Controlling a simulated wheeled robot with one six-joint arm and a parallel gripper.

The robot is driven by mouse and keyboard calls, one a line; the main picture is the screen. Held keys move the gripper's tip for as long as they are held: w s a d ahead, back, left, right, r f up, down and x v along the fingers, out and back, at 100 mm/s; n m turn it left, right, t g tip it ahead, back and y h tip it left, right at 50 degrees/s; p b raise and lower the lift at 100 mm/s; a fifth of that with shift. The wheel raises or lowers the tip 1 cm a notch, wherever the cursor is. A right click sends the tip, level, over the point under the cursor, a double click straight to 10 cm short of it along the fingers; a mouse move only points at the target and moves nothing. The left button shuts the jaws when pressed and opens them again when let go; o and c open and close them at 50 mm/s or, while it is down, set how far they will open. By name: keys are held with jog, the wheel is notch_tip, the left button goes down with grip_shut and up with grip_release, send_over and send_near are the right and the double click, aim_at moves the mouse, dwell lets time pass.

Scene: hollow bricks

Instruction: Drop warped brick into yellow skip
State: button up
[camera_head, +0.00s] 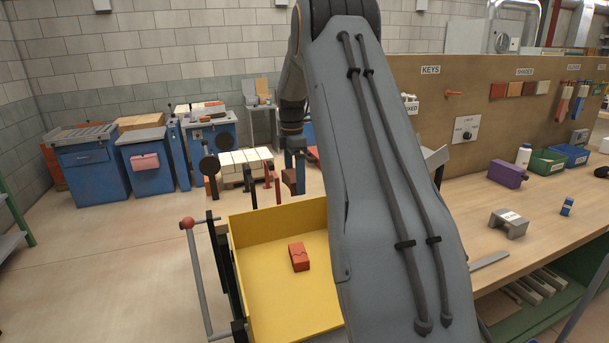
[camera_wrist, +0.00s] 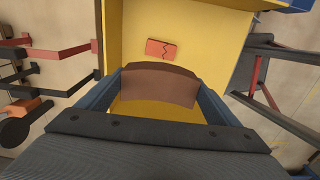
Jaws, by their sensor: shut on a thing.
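My gripper (camera_wrist: 158,92) is shut on the warped brick (camera_wrist: 155,83), a brown, curved piece held between its two blue fingers. In the head view the brick (camera_head: 289,182) shows beyond the far edge of the skip in the picture, held in the air by my gripper (camera_head: 297,178). The yellow skip (camera_head: 277,224) is open at the top, and my arm hides its right side. In the wrist view the skip (camera_wrist: 205,52) lies below and behind the held brick. A red brick with a dark crack (camera_head: 299,257) lies on the skip floor; it also shows in the wrist view (camera_wrist: 161,49).
A frame with a red-knobbed handle (camera_head: 188,223) stands left of the skip. A workbench (camera_head: 470,218) with a grey block (camera_head: 508,223) and a purple item (camera_head: 507,173) is at right. Blue cabinets (camera_head: 90,172) and a pallet of pale blocks (camera_head: 246,160) stand behind. Open floor lies at left.

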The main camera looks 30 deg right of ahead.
jog(key=o, duration=1.3)
jog(key=shift+r, duration=0.1)
notch_tip(320, 180, up, 8)
jog(key=b, duration=0.2)
jog(key=shift+d+b, duration=0.15)
jog(key=shift+b, duration=0.15)
jog(key=s+a+f+m, duration=0.3)
jog(key=a, duration=0.4)
jog(key=s+a+f+m, duration=0.2)
jog(key=s+a+f, duration=0.15)
jog(key=a, duration=0.35)
jog(key=s+a+f+m, duration=0.3)
jog(key=s+a, duration=0.1)
jog(key=a, duration=0.3)
jog(key=s+a+f+m, duration=0.2)
jog(key=s+a, duration=0.2)
jog(key=s, duration=0.2)
jog(key=s+a+f+m+t, duration=0.1)
jog(key=s+a+f+m, duration=0.1)
jog(key=s, duration=0.5)
jog(key=s+a+f+m+b, duration=0.1)
jog(key=s+a+f+m, duration=0.1)
jog(key=s+a+f, duration=0.2)
jog(key=shift+s+a+f+t, duration=0.15)
jog(key=shift+s+a, duration=0.3)
jog(key=shift+s, duration=0.15)
jog(key=shift+s+a+f+t, duration=0.1)
jog(key=shift+s+a+t, duration=0.05)
jog(key=shift+s+a, duration=0.4)
